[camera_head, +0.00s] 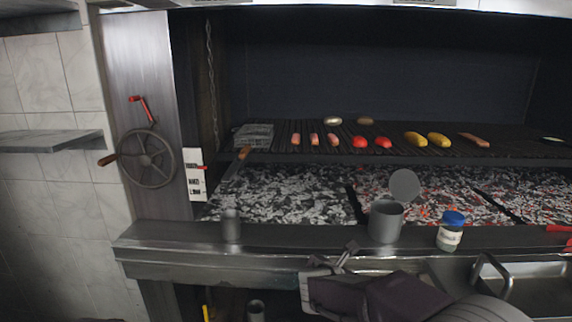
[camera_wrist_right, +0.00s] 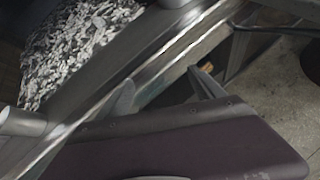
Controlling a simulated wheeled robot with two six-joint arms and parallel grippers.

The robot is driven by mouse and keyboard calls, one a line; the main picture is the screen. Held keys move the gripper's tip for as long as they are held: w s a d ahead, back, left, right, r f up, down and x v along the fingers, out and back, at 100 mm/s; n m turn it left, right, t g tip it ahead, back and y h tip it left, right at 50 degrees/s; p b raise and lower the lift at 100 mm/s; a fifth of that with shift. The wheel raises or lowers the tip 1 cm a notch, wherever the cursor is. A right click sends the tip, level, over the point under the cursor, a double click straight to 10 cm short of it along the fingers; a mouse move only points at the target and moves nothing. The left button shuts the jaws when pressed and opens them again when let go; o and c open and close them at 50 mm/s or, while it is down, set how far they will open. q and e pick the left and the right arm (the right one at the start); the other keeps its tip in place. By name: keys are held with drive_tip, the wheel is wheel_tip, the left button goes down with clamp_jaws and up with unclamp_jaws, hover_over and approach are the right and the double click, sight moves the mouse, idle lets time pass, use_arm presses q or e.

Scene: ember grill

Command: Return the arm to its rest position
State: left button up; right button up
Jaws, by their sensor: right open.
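My right arm (camera_head: 385,295) comes in from the lower right in the head view. Its gripper (camera_head: 332,262) is just in front of the grill's metal front ledge (camera_head: 290,238), below and left of the grey pot. In the right wrist view the two fingers of the gripper (camera_wrist_right: 165,88) stand apart with nothing between them, near the ledge edge (camera_wrist_right: 160,75). My left gripper is not in view.
On the ledge stand a small metal cup (camera_head: 231,226), a grey pot (camera_head: 385,223) with a raised round lid (camera_head: 405,184), and a blue-capped jar (camera_head: 451,232). Behind are embers (camera_head: 300,195) and a grate with food. A metal basin (camera_head: 535,285) is at right.

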drive_tip(key=s+d+f+m+g, duration=0.4)
drive_tip(key=s+d+f+m, duration=0.2)
drive_tip(key=s+m, duration=0.15)
drive_tip(key=s+d+f+m+g, duration=0.3)
drive_tip(key=s+d+f+m, duration=0.25)
drive_tip(key=s+m, duration=0.2)
drive_tip(key=s+a+f+m+g+y, duration=0.1)
drive_tip(key=s+a+f+m+y, duration=0.15)
drive_tip(key=s+m, duration=0.35)
drive_tip(key=s+a+f+m+g+y, duration=0.1)
drive_tip(key=s+a+f+m+y, duration=0.1)
drive_tip(key=s+a+m, duration=0.35)
wheel_tip(320, 180, up, 20)
drive_tip(key=w+d+m+p, duration=0.1)
drive_tip(key=w+m+p, duration=0.1)
drive_tip(key=p, duration=1.8)
drive_tip(key=shift+d+m, duration=0.15)
drive_tip(key=shift+m, duration=0.2)
drive_tip(key=shift+f, duration=0.1)
